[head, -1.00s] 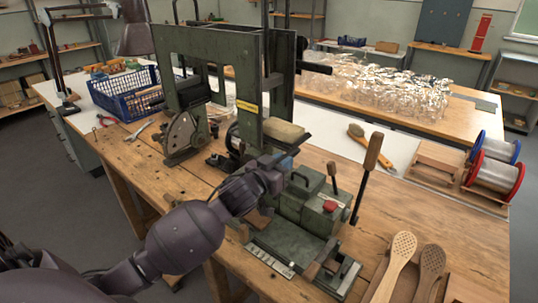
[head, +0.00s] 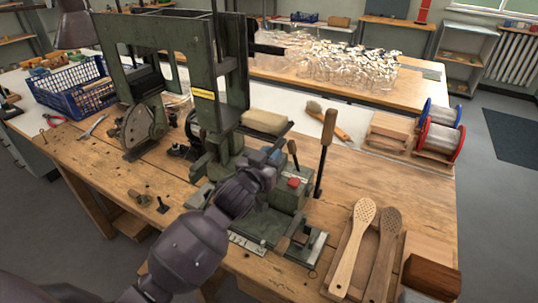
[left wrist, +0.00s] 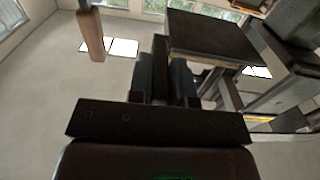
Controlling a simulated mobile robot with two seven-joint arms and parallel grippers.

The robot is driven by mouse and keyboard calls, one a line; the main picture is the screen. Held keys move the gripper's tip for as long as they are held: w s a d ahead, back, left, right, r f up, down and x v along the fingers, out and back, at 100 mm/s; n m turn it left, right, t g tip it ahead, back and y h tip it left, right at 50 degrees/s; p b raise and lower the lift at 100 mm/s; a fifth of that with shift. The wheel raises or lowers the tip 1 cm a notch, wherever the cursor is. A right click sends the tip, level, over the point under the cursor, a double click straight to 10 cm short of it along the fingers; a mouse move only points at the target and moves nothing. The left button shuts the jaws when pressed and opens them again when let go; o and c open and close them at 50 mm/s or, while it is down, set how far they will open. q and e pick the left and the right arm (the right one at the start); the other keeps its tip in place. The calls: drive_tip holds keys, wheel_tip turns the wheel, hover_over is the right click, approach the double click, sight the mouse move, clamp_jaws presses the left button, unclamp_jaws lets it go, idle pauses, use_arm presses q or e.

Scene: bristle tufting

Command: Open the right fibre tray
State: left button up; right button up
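The green tufting machine (head: 150,50) stands on the wooden bench. A flat tray carrying a pale tan fibre bundle (head: 265,121) sticks out at its right side; I take it for the right fibre tray. Its dark underside seems to show in the left wrist view (left wrist: 215,35). My left gripper (head: 265,160) is just below and in front of this tray. In the left wrist view its dark fingers (left wrist: 160,85) appear apart, with a dark upright piece between them. I cannot tell whether they touch it. My right gripper is in no view.
A lever with a wooden handle (head: 328,127) stands upright right of the gripper and shows in the left wrist view (left wrist: 91,35). A brush (head: 328,120), wire spools (head: 440,138) and wooden paddles (head: 355,245) lie further right. A blue crate (head: 75,92) is at left.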

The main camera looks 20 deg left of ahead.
use_arm(q)
drive_tip(key=o, duration=0.4)
drive_tip(key=shift+d, duration=0.35)
drive_tip(key=shift+o, duration=0.2)
drive_tip(key=shift+a, duration=0.1)
drive_tip(key=s, duration=1.1)
drive_tip(key=shift+a, duration=0.45)
drive_tip(key=shift+w, duration=0.1)
drive_tip(key=s+f+g, duration=0.1)
drive_tip(key=s+f, duration=0.1)
drive_tip(key=f, duration=0.3)
drive_tip(key=s+a+f+m+g, duration=0.1)
drive_tip(key=s+f, duration=0.1)
drive_tip(key=f, duration=0.3)
drive_tip(key=s+a+f+g, duration=0.1)
drive_tip(key=s+f, duration=0.2)
drive_tip(key=f, duration=0.3)
drive_tip(key=shift+m+g, duration=0.4)
drive_tip(key=s+a+f+n+g+y, duration=0.1)
drive_tip(key=s+f+g, duration=0.2)
drive_tip(key=s+f, duration=0.6)
drive_tip(key=shift+s+a+n, duration=0.25)
drive_tip(key=shift+s+n, duration=0.05)
drive_tip(key=shift+s, duration=0.75)
